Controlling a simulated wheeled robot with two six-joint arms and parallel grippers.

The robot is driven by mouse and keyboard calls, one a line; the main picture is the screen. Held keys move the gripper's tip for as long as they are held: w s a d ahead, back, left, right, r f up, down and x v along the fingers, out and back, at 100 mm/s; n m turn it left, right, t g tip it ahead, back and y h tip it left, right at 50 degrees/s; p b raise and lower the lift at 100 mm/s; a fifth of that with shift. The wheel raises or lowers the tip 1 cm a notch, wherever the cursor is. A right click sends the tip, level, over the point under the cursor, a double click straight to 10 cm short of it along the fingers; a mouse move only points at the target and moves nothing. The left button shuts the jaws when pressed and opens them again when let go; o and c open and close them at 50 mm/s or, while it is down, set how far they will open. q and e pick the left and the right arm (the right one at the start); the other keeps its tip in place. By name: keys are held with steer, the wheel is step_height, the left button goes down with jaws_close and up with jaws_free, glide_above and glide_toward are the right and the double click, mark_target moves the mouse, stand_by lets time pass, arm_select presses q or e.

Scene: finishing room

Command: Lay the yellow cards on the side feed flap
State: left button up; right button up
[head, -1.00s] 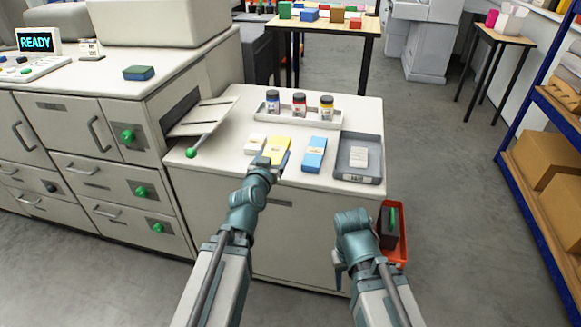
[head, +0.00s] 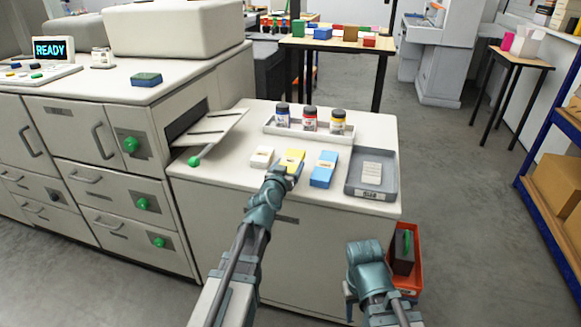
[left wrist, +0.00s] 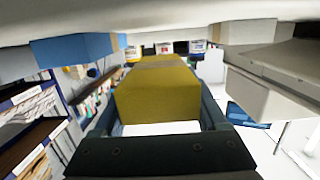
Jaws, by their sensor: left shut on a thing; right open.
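The yellow cards (head: 292,157) are a small block near the front edge of the white cabinet top (head: 236,177). My left gripper (head: 283,172) is shut on them. In the left wrist view the yellow cards (left wrist: 157,92) fill the space between the fingers. I cannot tell whether they still touch the surface. The side feed flap (head: 212,128) is a pale sloping plate at the machine's side opening, left of the cards, with a green-knobbed lever (head: 194,161) by it. My right gripper (head: 350,300) is low in front of the cabinet, open; its fingers are mostly hidden.
White cards (head: 262,156) and blue cards (head: 324,169) lie on either side of the yellow ones. A tray of ink bottles (head: 271,128) stands behind, and a grey tray (head: 391,187) at the right. An orange bin (head: 413,236) is beside the cabinet.

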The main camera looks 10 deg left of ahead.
mark_target(290, 167)
arm_select(q)
steer(key=w, duration=0.2)
steer(key=w+a, duration=0.1)
steer(key=w, duration=0.1)
steer(key=shift+w+f, duration=0.2)
steer(key=shift+w, duration=0.15)
step_height(290, 167, down, 4)
steer(key=b, duration=0.4)
steer(key=shift+r, duration=0.25)
arm_select(e)
steer(key=f, duration=0.2)
steer(key=w+f, duration=0.1)
steer(key=f, duration=0.1)
steer(key=shift+d, duration=0.3)
arm_select(q)
steer(key=o, duration=1.5)
steer(key=s+r+p, duration=0.1)
steer(key=s+p, duration=0.1)
steer(key=s, duration=1)
steer(key=shift+a+r, duration=0.15)
steer(key=shift+r, duration=0.25)
arm_select(e)
steer(key=shift+r, duration=0.9)
